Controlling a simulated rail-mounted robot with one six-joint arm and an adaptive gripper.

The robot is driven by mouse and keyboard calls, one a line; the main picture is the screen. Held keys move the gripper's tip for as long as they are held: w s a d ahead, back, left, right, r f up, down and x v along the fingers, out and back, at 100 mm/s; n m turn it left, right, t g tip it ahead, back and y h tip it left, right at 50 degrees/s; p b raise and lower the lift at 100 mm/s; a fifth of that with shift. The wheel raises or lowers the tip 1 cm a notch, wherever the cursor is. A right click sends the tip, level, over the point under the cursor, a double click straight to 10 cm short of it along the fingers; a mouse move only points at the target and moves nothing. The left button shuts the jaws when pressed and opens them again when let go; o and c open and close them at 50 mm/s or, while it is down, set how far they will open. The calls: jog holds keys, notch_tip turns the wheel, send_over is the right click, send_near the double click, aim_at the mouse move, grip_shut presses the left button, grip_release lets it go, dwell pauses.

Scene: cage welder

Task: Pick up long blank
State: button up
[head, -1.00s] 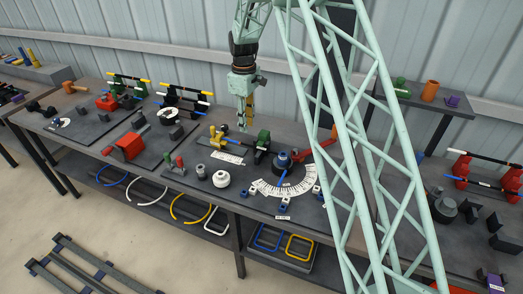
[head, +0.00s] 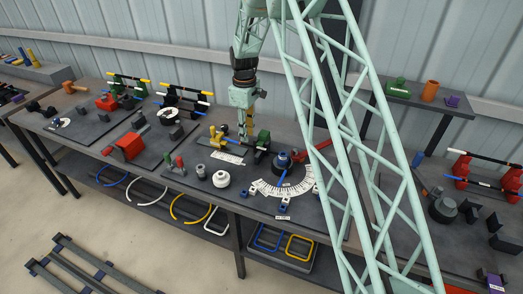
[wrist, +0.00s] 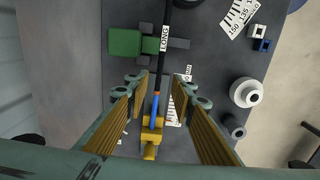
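The long blank is a thin black rod (wrist: 161,72) with a white tag reading LONG, seen in the wrist view. Its lower part is blue with an orange band. That end meets a yellow fixture (wrist: 152,133), which also shows in the head view (head: 216,137). The rod passes beside a green block (wrist: 125,42), also in the head view (head: 262,141). My gripper (wrist: 161,80) is open, one finger on each side of the rod, with gaps to both. In the head view my gripper (head: 246,131) hangs over the bench beside the yellow fixture.
A white round knob (wrist: 247,92) and a dark cylinder (wrist: 233,126) stand right of the fingers. A curved printed scale (head: 285,187) with blue clamps lies nearby. A red clamp (head: 125,147) is farther left. The bench's front edge (head: 210,203) is close.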

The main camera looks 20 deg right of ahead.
aim_at(261, 149)
jog(key=shift+w+f, duration=0.1)
jog(key=shift+f, duration=2.3)
jog(key=shift+c, duration=0.3)
grip_shut()
